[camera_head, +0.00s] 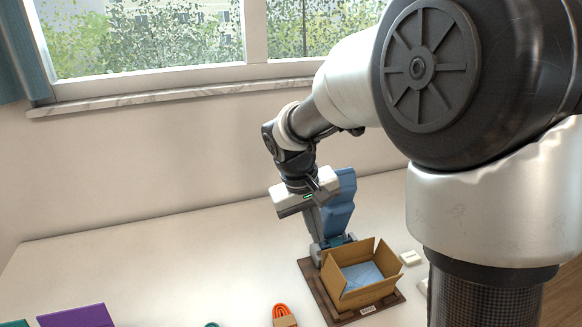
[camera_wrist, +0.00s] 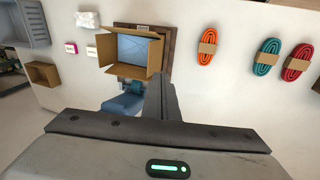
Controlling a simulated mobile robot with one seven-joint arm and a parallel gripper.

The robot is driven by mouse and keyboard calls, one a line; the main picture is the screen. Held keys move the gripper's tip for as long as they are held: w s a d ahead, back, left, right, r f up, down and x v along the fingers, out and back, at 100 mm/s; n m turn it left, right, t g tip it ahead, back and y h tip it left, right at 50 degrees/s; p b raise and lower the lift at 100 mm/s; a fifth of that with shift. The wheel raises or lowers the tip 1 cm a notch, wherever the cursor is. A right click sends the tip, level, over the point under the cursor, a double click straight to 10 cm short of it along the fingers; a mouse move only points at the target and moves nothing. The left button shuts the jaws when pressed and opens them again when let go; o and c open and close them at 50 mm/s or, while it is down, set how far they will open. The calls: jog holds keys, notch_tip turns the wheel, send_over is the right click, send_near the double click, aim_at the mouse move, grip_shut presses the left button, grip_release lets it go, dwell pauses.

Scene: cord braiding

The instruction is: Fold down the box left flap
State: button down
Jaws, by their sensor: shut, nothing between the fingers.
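An open cardboard box (camera_head: 375,296) stands on a brown board (camera_head: 335,314), with its flaps raised and leaning outward. Its left flap (camera_head: 329,273) stands up; in the wrist view the box (camera_wrist: 117,50) is turned around, so this flap (camera_wrist: 155,56) is on the right. A pale blue sheet (camera_head: 362,275) shows inside the box. My gripper (camera_head: 318,238) is shut and empty, pointing down near the box's back left corner. In the wrist view its fingertips (camera_wrist: 158,78) lie close to that flap; I cannot tell whether they touch.
A blue device (camera_head: 341,195) stands right behind the box, close beside my gripper. An orange cord bundle (camera_head: 283,314) lies left of the board. Teal (camera_wrist: 267,56) and red (camera_wrist: 297,63) bundles lie farther out. Small white items lie on the box's other side. Table left of the board is mostly clear.

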notch_tip(320, 180, down, 5)
jog(key=w+a, duration=0.2)
jog(key=w, duration=0.1)
send_over(334, 274)
jog(key=a, duration=0.2)
jog(key=shift+g, duration=0.3)
jog(key=x, duration=0.3)
jog(key=a+x, duration=0.1)
jog(key=x, duration=0.3)
jog(key=s+a+x, duration=0.1)
jog(key=x, duration=0.2)
jog(key=shift+a+f, duration=0.1)
jog(key=shift+f, duration=0.35)
jog(key=shift+r+p, duration=0.1)
jog(key=shift+p, duration=0.35)
